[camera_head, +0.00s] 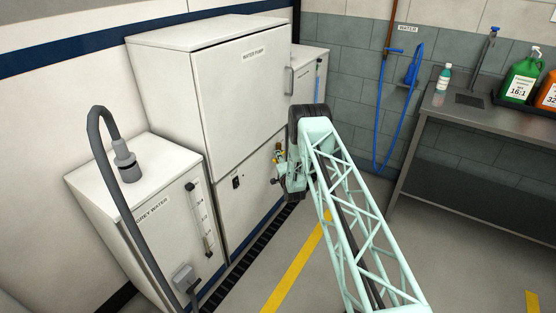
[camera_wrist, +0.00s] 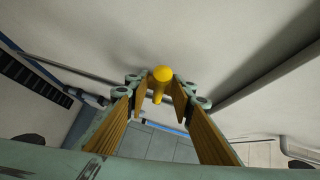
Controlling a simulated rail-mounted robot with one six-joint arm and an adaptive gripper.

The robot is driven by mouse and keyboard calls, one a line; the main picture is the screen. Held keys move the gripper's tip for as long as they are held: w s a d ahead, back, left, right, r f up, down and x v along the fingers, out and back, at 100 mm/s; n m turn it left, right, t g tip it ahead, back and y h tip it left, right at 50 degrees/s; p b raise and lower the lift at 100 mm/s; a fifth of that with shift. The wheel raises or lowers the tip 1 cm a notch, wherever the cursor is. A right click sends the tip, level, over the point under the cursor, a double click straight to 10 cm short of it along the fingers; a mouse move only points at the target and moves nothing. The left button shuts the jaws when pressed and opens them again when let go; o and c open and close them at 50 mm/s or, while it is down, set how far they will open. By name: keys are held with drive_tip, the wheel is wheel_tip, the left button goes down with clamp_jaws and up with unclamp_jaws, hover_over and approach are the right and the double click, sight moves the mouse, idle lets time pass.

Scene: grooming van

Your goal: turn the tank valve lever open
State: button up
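A yellow lever (camera_wrist: 161,75) with a rounded end shows in the wrist view, against a pale surface. I take it to be the tank valve lever. My gripper (camera_wrist: 161,92) is open, with its yellow-padded fingers on either side of the lever. Gaps show between the lever and both fingertips, so it does not look gripped. In the head view my gripper (camera_head: 279,170) is by the front of the white cabinet marked WATER PUMP (camera_head: 240,85), low on its right side. My arm and wrist hide most of the valve there.
The grey water cabinet (camera_head: 150,225) with a grey hose (camera_head: 100,125) stands at left. A narrow white cabinet (camera_head: 310,75) stands behind my wrist. A blue hose (camera_head: 381,130) hangs on the tiled wall. A metal counter (camera_head: 500,125) with bottles is at right. Floor between is clear.

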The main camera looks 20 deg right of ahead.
drive_tip(key=shift+w, duration=0.25)
clamp_jaws()
